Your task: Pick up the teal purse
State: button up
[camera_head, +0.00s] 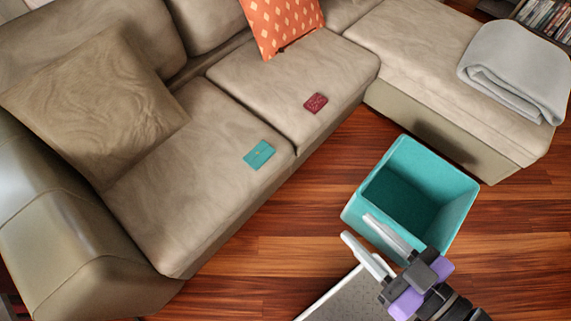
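The teal purse (259,154) is a small flat rectangle lying on the left seat cushion of the beige sofa (200,215), close to the cushion's front right corner. My gripper (356,226) is at the lower right, in front of the sofa and overlapping the near left part of a teal bin in the picture. Its two pale fingers are spread apart and point up and left, with nothing between them. The gripper is well apart from the purse. The purse is fully in view.
A small dark red item (316,103) lies on the middle cushion. The open teal bin (459,205) stands on the wooden floor (510,225). An orange patterned pillow (281,25), a beige pillow (95,105) and a folded grey blanket (510,70) rest on the sofa.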

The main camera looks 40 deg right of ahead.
aim_at(258, 156)
jog(key=k+z, duration=0.1)
jog(key=k, duration=0.15)
jog(key=i+j+u, duration=0.1)
jog(key=i+j, duration=0.2)
jog(key=j, duration=0.2)
jog(key=i+j+u, duration=0.1)
jog(key=i+j, duration=0.2)
jog(key=j, duration=0.2)
jog(key=i+j+u, duration=0.15)
jog(key=i+j, duration=0.15)
jog(key=j, duration=0.2)
